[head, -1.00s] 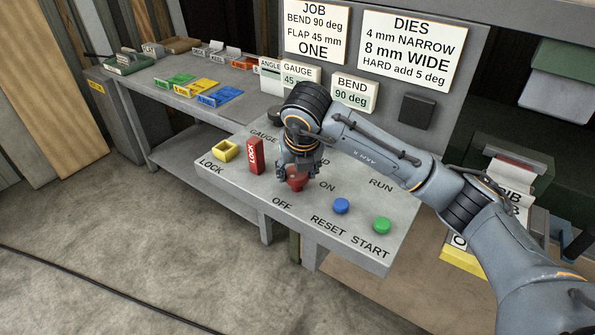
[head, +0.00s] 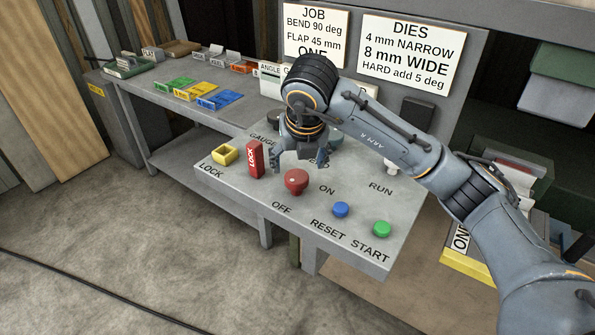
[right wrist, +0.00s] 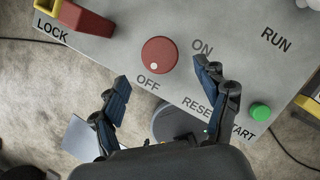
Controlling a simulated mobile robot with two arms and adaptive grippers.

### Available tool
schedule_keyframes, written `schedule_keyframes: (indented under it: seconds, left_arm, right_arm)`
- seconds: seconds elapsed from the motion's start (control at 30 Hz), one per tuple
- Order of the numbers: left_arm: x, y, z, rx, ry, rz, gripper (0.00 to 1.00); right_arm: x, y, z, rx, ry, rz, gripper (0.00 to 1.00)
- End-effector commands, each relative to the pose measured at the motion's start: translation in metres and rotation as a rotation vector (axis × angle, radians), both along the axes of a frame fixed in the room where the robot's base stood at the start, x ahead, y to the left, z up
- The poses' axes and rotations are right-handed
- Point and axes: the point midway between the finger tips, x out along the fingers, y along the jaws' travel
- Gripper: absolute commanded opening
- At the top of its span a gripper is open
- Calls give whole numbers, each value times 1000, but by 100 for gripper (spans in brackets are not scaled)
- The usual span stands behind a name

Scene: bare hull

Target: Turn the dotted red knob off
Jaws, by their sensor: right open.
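The red knob (head: 295,181) stands on the grey sloped panel (head: 240,187), between the OFF and ON labels. In the right wrist view the round knob (right wrist: 159,54) shows a small white dot on its edge, on the side facing the OFF label. My right gripper (head: 299,160) is open and empty, above and behind the knob, apart from it. In the right wrist view its two fingers (right wrist: 161,75) are spread wide with nothing between them. My left gripper is not in view.
A red LOCK piece (head: 255,158) and a yellow holder (head: 226,153) stand left of the knob. A blue RESET button (head: 341,209) and green START button (head: 382,228) are to its right. My right arm hides part of the panel's back and the signs.

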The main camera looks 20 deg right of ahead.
Motion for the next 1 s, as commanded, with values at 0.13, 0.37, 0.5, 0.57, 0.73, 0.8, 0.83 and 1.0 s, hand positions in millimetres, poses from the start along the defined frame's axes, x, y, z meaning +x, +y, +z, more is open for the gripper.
schedule_keyframes:
  seconds: [0.13, 0.37, 0.5, 0.57, 0.73, 0.8, 0.83, 1.0]
  left_arm:
    - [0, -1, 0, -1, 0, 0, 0]
    - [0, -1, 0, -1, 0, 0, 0]
    - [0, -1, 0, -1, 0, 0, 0]
    - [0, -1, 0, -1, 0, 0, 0]
    - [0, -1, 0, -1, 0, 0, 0]
    - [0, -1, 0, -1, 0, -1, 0]
    - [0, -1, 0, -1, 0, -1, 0]
    - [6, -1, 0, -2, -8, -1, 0]
  right_arm:
    - [-11, 2, 29, 0, -3, 1, 74]
    - [-21, 3, 51, -1, 0, 0, 74]
    - [-23, 3, 53, -1, 2, 0, 74]
    - [-22, 3, 53, -1, 2, 0, 74]
    - [-22, 3, 53, -1, 2, 0, 74]
    - [-22, 3, 53, -1, 2, 0, 74]
    - [-22, 3, 53, -1, 2, 0, 74]
    - [-22, 3, 53, -1, 2, 0, 74]
